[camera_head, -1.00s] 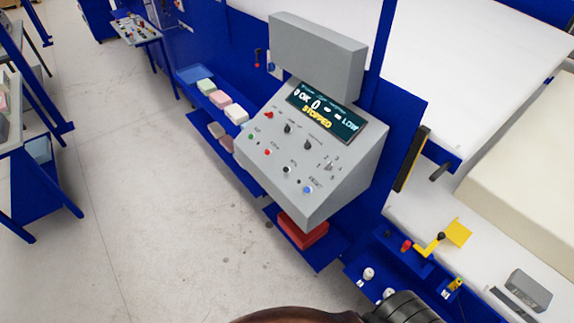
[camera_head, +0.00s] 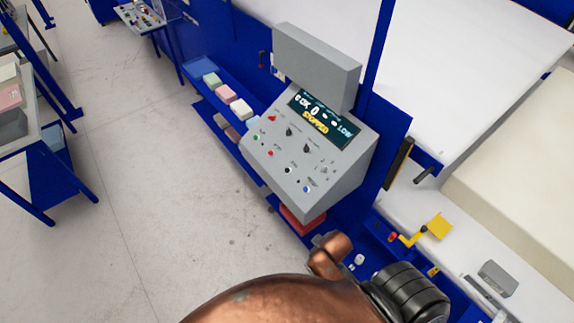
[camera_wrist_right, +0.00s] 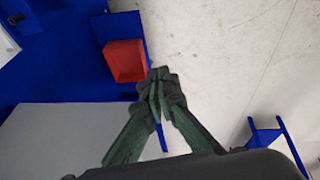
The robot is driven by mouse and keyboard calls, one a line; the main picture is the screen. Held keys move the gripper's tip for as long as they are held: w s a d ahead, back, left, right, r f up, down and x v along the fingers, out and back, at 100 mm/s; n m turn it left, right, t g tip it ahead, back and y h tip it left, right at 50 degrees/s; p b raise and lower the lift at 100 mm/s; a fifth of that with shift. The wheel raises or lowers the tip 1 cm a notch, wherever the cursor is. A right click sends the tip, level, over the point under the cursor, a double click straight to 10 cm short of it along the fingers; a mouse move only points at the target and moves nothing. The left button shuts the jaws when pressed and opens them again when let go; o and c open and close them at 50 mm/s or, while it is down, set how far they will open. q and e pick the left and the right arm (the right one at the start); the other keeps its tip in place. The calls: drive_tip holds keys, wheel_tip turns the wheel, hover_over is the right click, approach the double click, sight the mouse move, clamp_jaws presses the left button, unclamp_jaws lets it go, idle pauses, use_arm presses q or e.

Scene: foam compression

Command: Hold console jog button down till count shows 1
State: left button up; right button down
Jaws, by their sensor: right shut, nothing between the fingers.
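The grey console (camera_head: 310,150) stands on the blue frame in the middle of the head view. Its dark display (camera_head: 325,118) reads OK, 0, LOW and STOPPED. The button labels are too small to read, so I cannot tell which is jog. My right gripper (camera_wrist_right: 158,78) is shut and empty in the right wrist view, apart from the panel. My left gripper is in neither view.
A red bin (camera_head: 300,217) sits below the console and also shows in the right wrist view (camera_wrist_right: 125,61). Coloured foam blocks (camera_head: 226,94) lie on a blue shelf to the left. A yellow-handled lever (camera_head: 437,227) stands at the right.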

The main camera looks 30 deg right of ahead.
drive_tip(key=w+a+r+n+t+h, duration=0.1)
drive_tip(key=w+a+r+n, duration=0.1)
drive_tip(key=w+r+n, duration=0.35)
drive_tip(key=w+a+r+n+t+h, duration=0.1)
drive_tip(key=w+a+r+n, duration=0.15)
drive_tip(key=w+n, duration=0.65)
drive_tip(key=w+d+r+n+t+h, duration=0.2)
drive_tip(key=w+r+n, duration=0.2)
drive_tip(key=w, duration=0.4)
drive_tip(key=w+d+r+n+t+h, duration=0.2)
drive_tip(key=w+d+r+n+h, duration=0.1)
drive_tip(key=w+r, duration=0.3)
drive_tip(key=w+n, duration=0.1)
drive_tip(key=w, duration=0.1)
drive_tip(key=shift+w+d+r+p, duration=0.2)
drive_tip(key=shift+w+r+p, duration=0.15)
drive_tip(key=shift+f+n, duration=0.15)
drive_tip(key=shift+n, duration=0.1)
